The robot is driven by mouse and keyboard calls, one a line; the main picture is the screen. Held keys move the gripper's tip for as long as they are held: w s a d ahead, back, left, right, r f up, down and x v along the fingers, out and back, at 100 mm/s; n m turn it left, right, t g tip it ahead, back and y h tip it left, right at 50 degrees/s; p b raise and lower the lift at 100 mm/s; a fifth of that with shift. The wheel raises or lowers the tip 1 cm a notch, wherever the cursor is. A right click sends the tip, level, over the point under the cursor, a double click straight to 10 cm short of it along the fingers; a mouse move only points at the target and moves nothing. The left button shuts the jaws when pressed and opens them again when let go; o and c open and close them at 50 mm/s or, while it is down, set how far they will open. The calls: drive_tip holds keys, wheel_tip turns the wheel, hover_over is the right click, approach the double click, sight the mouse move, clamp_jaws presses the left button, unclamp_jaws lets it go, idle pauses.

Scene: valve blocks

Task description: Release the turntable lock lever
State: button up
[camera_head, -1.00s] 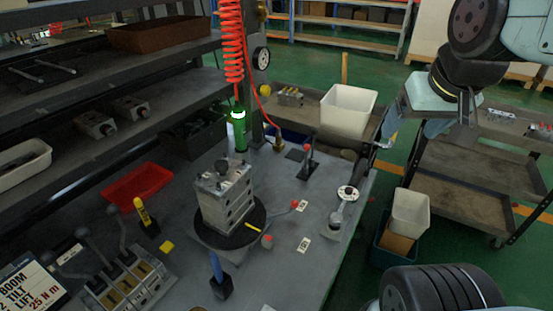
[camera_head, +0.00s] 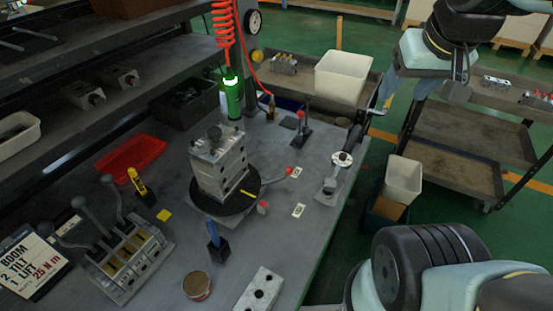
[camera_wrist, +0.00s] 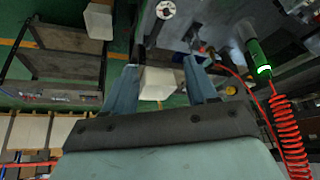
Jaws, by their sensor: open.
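The turntable (camera_head: 240,203) is a black disc on the bench, with a grey valve block (camera_head: 220,165) standing on it. A second reddish knob (camera_head: 263,207) sits at the disc's front right edge, by a yellow pointer. My gripper (camera_head: 423,90) is up at the right, beyond the bench edge and well apart from the lever. In the wrist view my gripper (camera_wrist: 160,85) is open and empty.
A white bin (camera_head: 342,76) stands behind the bench. A red-knobbed post (camera_head: 302,128) and a round-topped fixture (camera_head: 337,175) stand right of the turntable. A blue-handled tool (camera_head: 213,235), a tin (camera_head: 197,286) and a lever bank (camera_head: 125,255) are in front. A red hose (camera_head: 225,30) hangs behind.

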drive_tip(key=w+a+g, duration=0.1)
drive_tip(key=w, duration=0.1)
drive_tip(key=w+a+f, duration=0.1)
drive_tip(key=w, duration=0.2)
drive_tip(key=w+a+g, duration=0.1)
drive_tip(key=w+a, duration=0.1)
drive_tip(key=shift+w+f+n+g, duration=0.2)
drive_tip(key=shift+f+n+g, duration=0.1)
clamp_jaws()
drive_tip(key=w+a+f+n+g, duration=0.1)
drive_tip(key=w+a+f+g, duration=0.5)
drive_tip(key=w+a+f, duration=0.8)
drive_tip(key=shift+w+a+f, duration=0.2)
drive_tip(key=shift+a+f, duration=0.6)
drive_tip(key=shift+f, duration=1)
